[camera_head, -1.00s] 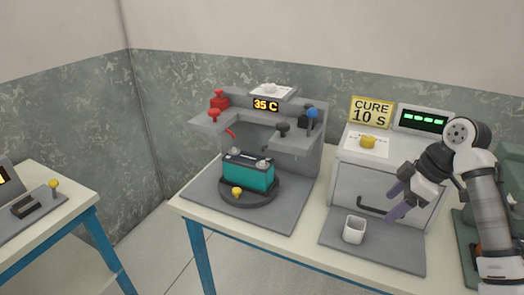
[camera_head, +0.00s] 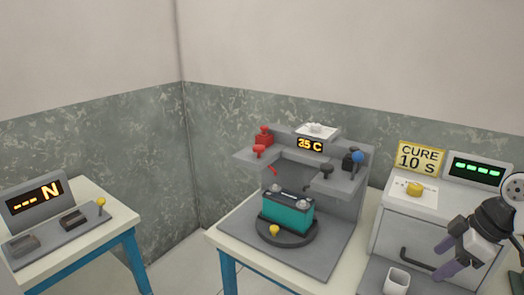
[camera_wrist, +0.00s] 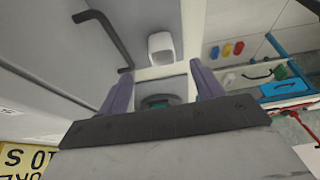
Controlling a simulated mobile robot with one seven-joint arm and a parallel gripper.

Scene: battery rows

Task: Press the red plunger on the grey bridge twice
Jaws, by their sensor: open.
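The grey bridge (camera_head: 335,165) stands on the middle table with a display reading 35 C. A red plunger (camera_head: 259,150) with a round cap sits on its left arm, in front of a red block (camera_head: 264,134). A dark plunger (camera_head: 326,171) sits on the right arm. A teal battery (camera_head: 288,212) stands on a dark round turntable under the bridge. My gripper (camera_head: 443,258) is right of the bridge, in front of the grey oven, with its purple fingers apart. In the wrist view the open fingers (camera_wrist: 162,92) show nothing between them up close.
The grey oven (camera_head: 447,226) with a dark handle stands right of the bridge, under a CURE 10 S sign (camera_head: 420,159). A white cup (camera_head: 397,281) stands in front of it. A blue-legged side table (camera_head: 75,245) with a display stands at left, with open floor between the tables.

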